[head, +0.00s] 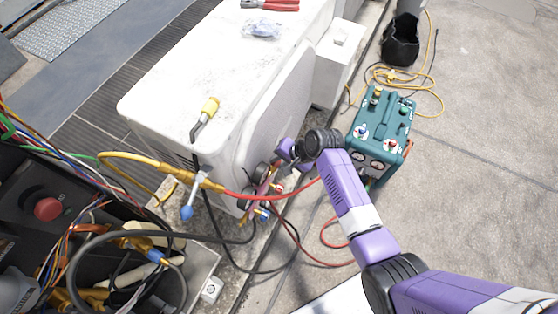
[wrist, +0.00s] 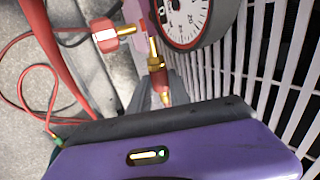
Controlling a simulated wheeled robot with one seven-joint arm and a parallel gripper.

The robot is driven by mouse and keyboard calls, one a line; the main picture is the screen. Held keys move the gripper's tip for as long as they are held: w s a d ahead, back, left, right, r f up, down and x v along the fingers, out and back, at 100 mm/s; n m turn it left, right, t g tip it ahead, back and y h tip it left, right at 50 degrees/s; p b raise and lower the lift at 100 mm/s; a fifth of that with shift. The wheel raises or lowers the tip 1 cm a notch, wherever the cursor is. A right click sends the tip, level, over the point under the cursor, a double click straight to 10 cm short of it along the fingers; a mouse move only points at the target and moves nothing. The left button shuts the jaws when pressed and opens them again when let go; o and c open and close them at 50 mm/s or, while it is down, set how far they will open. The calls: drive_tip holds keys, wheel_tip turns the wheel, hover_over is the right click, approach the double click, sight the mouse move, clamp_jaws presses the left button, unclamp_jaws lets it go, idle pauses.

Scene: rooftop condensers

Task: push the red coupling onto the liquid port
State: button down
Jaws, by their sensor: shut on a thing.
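My gripper (wrist: 160,92) is shut on a small red-and-brass fitting, which appears to be the red coupling (wrist: 161,84). Its grey fingers stand on both sides of it in the wrist view. Brass parts continue above it, below a round white-faced gauge (wrist: 184,18). In the head view my gripper (head: 284,156) is low beside the white condenser unit (head: 205,75), close to a cluster of gauges and fittings (head: 262,183). The coupling is too small to pick out there. I cannot make out the liquid port for certain, nor whether the coupling touches it.
A red-and-white knob (wrist: 105,35) sits left of the brass parts. The unit's white grille (wrist: 285,60) is close on the right. A red hose (head: 250,196) crosses in front of the unit. A teal machine (head: 382,125) stands right of my arm. Open concrete lies further right.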

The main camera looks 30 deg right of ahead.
drive_tip(key=shift+w+d, duration=0.25)
drive_tip(key=shift+d, duration=0.15)
drive_tip(key=shift+w+d+b, duration=0.3)
drive_tip(key=shift+w+d, duration=0.3)
drive_tip(key=shift+d, duration=0.2)
drive_tip(key=shift+w+d+b, duration=0.3)
drive_tip(key=shift+w+d, duration=0.3)
drive_tip(key=shift+d, duration=0.2)
drive_tip(key=c, duration=1.9)
unclamp_jaws()
clamp_jaws()
drive_tip(key=shift+s+r, duration=0.1)
drive_tip(key=shift+r, duration=0.05)
